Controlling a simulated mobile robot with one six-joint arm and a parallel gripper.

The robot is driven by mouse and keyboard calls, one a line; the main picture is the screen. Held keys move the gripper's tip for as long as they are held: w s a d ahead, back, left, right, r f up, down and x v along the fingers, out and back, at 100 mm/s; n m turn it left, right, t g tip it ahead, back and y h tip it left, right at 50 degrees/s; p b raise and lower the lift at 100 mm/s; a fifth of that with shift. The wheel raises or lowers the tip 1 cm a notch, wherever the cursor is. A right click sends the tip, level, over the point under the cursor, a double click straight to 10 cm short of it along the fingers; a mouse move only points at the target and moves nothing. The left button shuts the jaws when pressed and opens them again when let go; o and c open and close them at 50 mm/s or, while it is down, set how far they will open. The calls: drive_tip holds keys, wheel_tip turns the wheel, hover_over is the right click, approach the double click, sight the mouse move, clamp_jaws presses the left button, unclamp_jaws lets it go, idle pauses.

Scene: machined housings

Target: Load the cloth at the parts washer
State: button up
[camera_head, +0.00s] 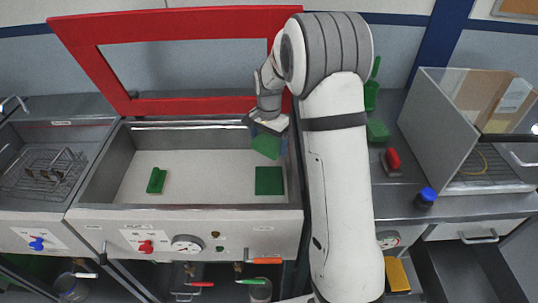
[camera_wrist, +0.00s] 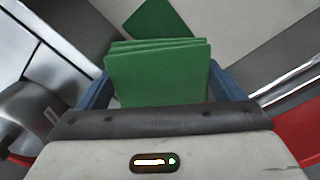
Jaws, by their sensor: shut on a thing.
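My gripper (camera_head: 266,128) is over the right part of the washer basin (camera_head: 133,175). It is shut on a green folded cloth (camera_head: 266,146), which hangs below it. In the wrist view the held cloth (camera_wrist: 158,78) shows several layers between the blue fingers. A second green square (camera_head: 268,181) lies flat on the basin floor at the right, just below the held cloth in the picture; it also shows in the wrist view (camera_wrist: 160,18). Whether the held cloth touches the basin floor is unclear, but it seems above it.
A small green block-like item (camera_head: 156,181) lies at the basin's left. The red-framed lid (camera_head: 85,60) stands open behind. A wire-rack sink (camera_head: 45,170) is at left.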

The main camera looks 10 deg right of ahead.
drive_tip(key=b, duration=0.3)
approach(269, 179)
drive_tip(key=shift+f+b, duration=1.4)
drive_tip(key=shift+f, duration=1.45)
drive_tip(key=shift+f+b, duration=0.5)
drive_tip(key=shift+f, duration=0.05)
wheel_tip(269, 179, up, 7)
drive_tip(key=p, duration=0.4)
idle(0.5)
idle(0.6)
